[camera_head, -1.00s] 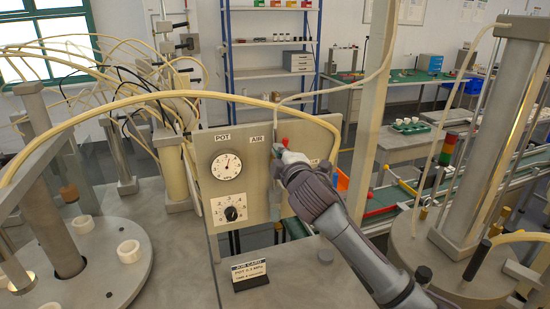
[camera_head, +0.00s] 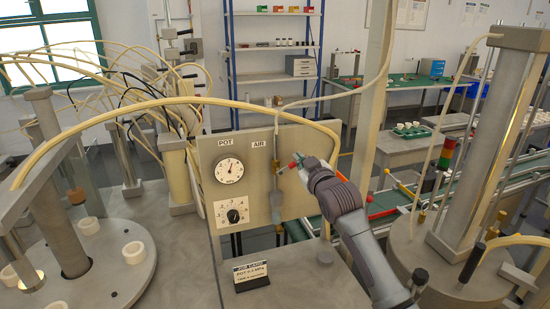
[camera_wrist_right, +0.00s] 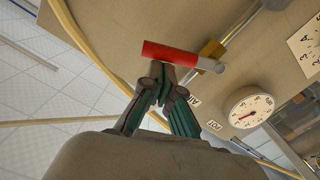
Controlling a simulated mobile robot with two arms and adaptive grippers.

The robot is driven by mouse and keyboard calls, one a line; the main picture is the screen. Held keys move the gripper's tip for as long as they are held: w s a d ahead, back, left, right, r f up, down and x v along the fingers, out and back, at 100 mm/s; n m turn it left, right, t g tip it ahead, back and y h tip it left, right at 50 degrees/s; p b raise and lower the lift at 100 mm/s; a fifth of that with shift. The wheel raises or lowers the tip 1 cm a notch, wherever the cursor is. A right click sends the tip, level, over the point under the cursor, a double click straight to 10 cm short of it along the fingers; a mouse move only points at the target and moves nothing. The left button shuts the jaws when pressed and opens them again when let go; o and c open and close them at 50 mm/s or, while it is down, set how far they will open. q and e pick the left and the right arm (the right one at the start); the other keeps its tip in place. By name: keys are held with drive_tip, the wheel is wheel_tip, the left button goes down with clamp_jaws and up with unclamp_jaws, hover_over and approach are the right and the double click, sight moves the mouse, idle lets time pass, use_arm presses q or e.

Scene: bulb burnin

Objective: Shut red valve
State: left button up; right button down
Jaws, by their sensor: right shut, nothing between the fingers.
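The red valve handle (camera_head: 299,156) sticks out to the right from the vertical pipe under the AIR label on the beige panel (camera_head: 252,195). In the right wrist view the handle (camera_wrist_right: 170,53) is a red bar with a bare grey end, lying across the pipe beside a brass fitting (camera_wrist_right: 212,49). My right gripper (camera_head: 300,167) is at the handle, in front of the panel. In the wrist view its fingertips (camera_wrist_right: 160,82) are together with nothing between them, just beside the red bar. I cannot tell whether they touch it. My left gripper is not in view.
A POT gauge (camera_head: 229,171) and a dial (camera_head: 234,215) are on the panel's left half. A job card (camera_head: 250,274) stands on the grey bench in front. A cream hose (camera_head: 200,97) arches over the panel. A large cylinder fixture (camera_head: 510,140) stands at right.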

drive_tip(key=shift+w+d+f+m, duration=0.1)
drive_tip(key=shift+d+f+m, duration=0.1)
drive_tip(key=shift+f+m, duration=0.4)
drive_tip(key=shift+w+d+f+m, duration=0.1)
drive_tip(key=shift+d+f+m, duration=0.15)
drive_tip(key=shift+m, duration=0.6)
drive_tip(key=shift+w+d+f+m, duration=0.1)
drive_tip(key=shift+d+f+m, duration=0.2)
drive_tip(key=shift+m, duration=0.45)
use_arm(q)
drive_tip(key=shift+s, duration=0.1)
use_arm(e)
drive_tip(key=shift+a+f, duration=0.1)
drive_tip(key=shift+f, duration=0.05)
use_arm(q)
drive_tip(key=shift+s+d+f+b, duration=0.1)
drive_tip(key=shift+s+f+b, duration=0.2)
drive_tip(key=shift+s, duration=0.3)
use_arm(e)
drive_tip(key=s+d+r, duration=0.3)
drive_tip(key=s+r, duration=0.1)
drive_tip(key=s, duration=0.6)
drive_tip(key=shift+s+d+r, duration=0.2)
drive_tip(key=shift+s+r, duration=0.05)
drive_tip(key=shift+r, duration=0.1)
drive_tip(key=shift+w+f, duration=0.1)
drive_tip(key=shift+w, duration=0.05)
